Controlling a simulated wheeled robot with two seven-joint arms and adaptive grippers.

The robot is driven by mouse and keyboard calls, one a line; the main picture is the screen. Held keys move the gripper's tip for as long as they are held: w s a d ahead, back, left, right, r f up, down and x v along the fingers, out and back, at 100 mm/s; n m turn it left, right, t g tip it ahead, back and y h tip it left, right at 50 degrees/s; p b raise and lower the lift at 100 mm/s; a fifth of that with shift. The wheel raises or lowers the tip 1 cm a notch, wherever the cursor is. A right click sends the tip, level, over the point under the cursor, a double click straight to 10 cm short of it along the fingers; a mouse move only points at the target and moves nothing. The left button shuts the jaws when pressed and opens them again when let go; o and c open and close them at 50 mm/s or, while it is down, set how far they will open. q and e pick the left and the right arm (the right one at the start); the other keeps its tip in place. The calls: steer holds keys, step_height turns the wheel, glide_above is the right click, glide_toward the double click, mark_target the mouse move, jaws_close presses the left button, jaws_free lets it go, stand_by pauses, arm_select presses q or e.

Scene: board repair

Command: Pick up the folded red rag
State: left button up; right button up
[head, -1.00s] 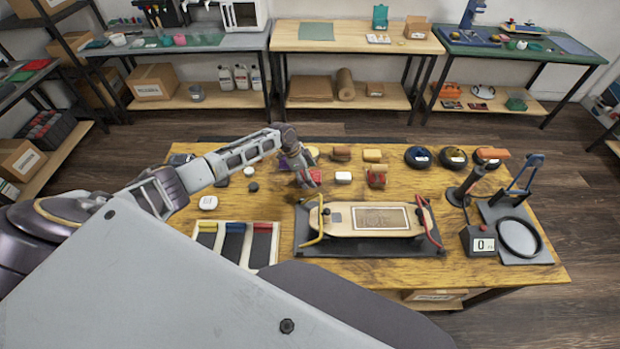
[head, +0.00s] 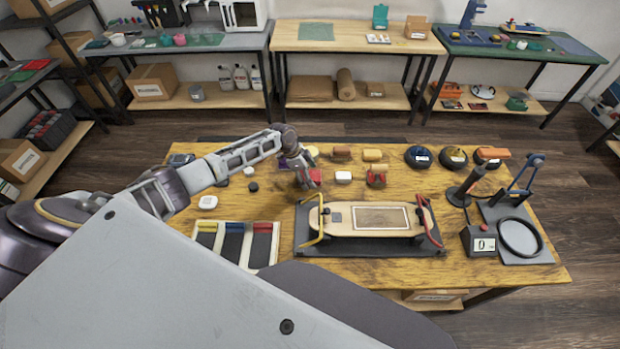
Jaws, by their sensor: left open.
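A small red thing (head: 315,176), which looks like the folded red rag, lies on the wooden workbench (head: 285,286) near its back middle. My left gripper (head: 307,183) is open and low, pointing down right at the rag's left side. It hides part of the rag, and I cannot tell whether the fingers touch it. My right gripper is not in view.
Right of the rag lie a white block (head: 343,177) and another red item (head: 376,179). Brown and yellow blocks (head: 372,155) sit behind. A sorting tray (head: 236,243) is at front left.

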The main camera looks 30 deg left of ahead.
arm_select(q)
steer(key=shift+c, duration=0.3)
steer(key=c, duration=0.9)
steer(key=shift+r, duration=0.75)
step_height(320, 180, up, 9)
steer(key=shift+r, duration=0.1)
steer(key=o, duration=0.3)
steer(key=c, duration=0.3)
